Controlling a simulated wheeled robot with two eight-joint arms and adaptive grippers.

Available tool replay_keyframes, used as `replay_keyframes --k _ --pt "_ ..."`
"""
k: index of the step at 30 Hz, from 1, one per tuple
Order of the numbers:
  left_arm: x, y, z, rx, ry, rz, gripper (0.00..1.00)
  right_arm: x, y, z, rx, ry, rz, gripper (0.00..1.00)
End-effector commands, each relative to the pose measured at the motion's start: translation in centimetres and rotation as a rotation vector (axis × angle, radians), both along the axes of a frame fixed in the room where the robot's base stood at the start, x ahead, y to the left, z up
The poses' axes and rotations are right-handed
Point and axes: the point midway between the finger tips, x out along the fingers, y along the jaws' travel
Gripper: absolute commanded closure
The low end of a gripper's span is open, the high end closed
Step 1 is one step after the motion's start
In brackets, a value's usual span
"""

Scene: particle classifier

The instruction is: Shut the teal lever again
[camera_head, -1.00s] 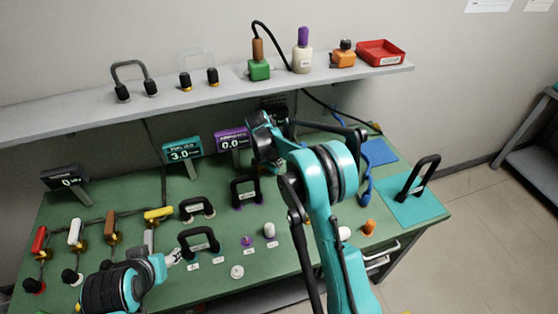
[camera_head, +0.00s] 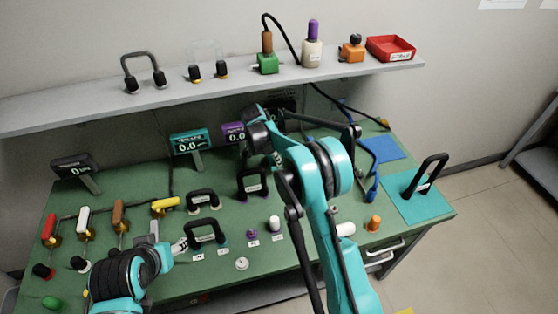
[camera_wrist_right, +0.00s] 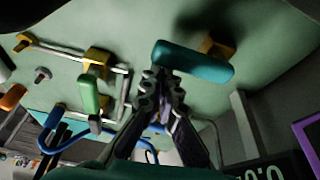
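The teal lever (camera_wrist_right: 195,62) shows in the right wrist view as a thick bar on a brass valve body (camera_wrist_right: 218,44). My right gripper (camera_wrist_right: 161,80) has its two fingers brought together at the lever's left end. The tips look very close to the lever; I cannot tell whether they touch it. In the head view my right arm hides the lever. The teal display (camera_head: 190,143) reads 0.0. My left gripper (camera_head: 180,246) is low on the left beside a black handle (camera_head: 206,234); its finger gap is too small to read.
A green lever (camera_wrist_right: 88,95) on another brass valve stands beside the teal one, with metal pipes between. Red, white, brown and yellow levers (camera_head: 165,205) line the left side. A shelf (camera_head: 200,96) runs along the wall.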

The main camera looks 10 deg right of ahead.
Motion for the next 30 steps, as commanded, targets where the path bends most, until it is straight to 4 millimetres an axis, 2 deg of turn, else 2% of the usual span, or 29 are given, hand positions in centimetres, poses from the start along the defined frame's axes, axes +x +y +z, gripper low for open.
replay_keyframes --k 14,17,22,24,30 --pt "0.0 0.0 0.0 0.0 0.0 0.0 0.47 -0.1 0.4 0.4 0.004 0.001 0.003 1.0" --pt "0.0 0.0 0.0 0.0 0.0 0.0 0.47 -0.1 0.8 1.5 0.004 0.001 0.004 1.0" --pt "0.0 0.0 0.0 0.0 0.0 0.0 0.47 -0.3 1.8 5.1 0.003 0.001 0.003 1.0" --pt "0.0 0.0 0.0 0.0 0.0 0.0 0.47 -0.6 4.0 4.7 0.003 0.001 0.006 1.0" --pt "0.0 0.0 0.0 0.0 0.0 0.0 0.47 -1.3 8.9 4.7 0.002 0.001 0.005 1.0"
